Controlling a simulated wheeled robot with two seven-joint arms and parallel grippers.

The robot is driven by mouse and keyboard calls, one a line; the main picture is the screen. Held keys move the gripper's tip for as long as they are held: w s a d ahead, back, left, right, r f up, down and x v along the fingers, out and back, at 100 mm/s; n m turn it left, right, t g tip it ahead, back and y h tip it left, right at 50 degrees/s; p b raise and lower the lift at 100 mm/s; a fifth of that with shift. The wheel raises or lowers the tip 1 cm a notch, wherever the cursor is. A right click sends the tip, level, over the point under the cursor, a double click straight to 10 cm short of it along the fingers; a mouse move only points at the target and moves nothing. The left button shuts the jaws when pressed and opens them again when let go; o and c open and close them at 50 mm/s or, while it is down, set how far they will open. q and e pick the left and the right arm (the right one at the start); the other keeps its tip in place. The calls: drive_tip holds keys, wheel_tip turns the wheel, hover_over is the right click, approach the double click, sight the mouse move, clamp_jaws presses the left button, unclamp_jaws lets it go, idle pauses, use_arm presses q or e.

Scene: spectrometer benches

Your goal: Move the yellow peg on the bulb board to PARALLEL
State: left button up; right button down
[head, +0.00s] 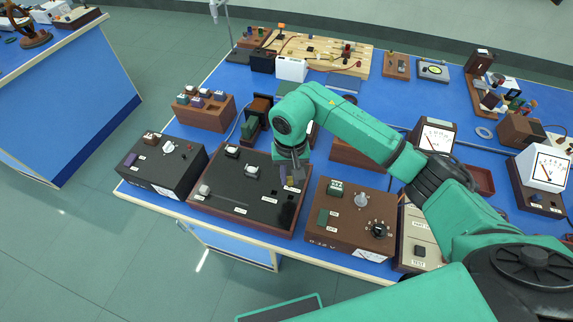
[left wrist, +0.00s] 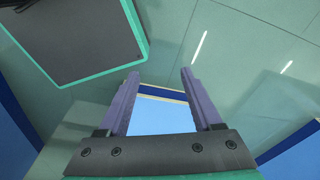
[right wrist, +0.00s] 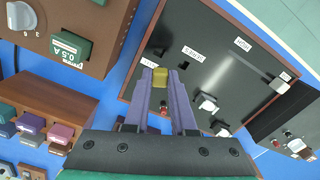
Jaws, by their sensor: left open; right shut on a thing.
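The bulb board (head: 242,209) is a black panel in a brown wooden frame near the front edge of the blue bench. My right gripper (head: 291,180) is over the board's right part, pointing down. In the right wrist view its purple fingers are shut on the yellow peg (right wrist: 160,73), beside one white label (right wrist: 149,63). The peg's lower end is hidden, so I cannot tell whether it is seated. My left gripper (left wrist: 160,74) is open and empty, away from the board, above the floor and a blue surface.
A brown box with knobs (head: 346,227) stands close to the right of the board. A black box (head: 161,166) stands to its left. A wooden block holding several plugs (head: 203,112) is behind. My right arm crosses over the bench.

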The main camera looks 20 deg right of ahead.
drive_tip(key=shift+s+f+b, duration=0.4)
drive_tip(key=shift+s+f, duration=0.15)
drive_tip(key=shift+s, duration=0.25)
drive_tip(key=shift+f, duration=0.35)
drive_tip(key=shift+w+f+b, duration=0.35)
drive_tip(key=shift+f+b, duration=0.1)
drive_tip(key=shift+f, duration=0.6)
drive_tip(key=shift+f+b, duration=0.35)
drive_tip(key=shift+b, duration=0.15)
drive_tip(key=shift+f+b, duration=0.75)
use_arm(q)
drive_tip(key=f, duration=0.2)
drive_tip(key=s+f, duration=0.1)
drive_tip(key=f, duration=0.1)
drive_tip(key=shift+s+a+f, duration=0.1)
drive_tip(key=shift+s+a, duration=0.05)
drive_tip(key=shift+s, duration=0.05)
drive_tip(key=shift+s, duration=0.15)
use_arm(e)
drive_tip(key=c, duration=0.7)
unclamp_jaws()
drive_tip(key=shift+s+r, duration=0.1)
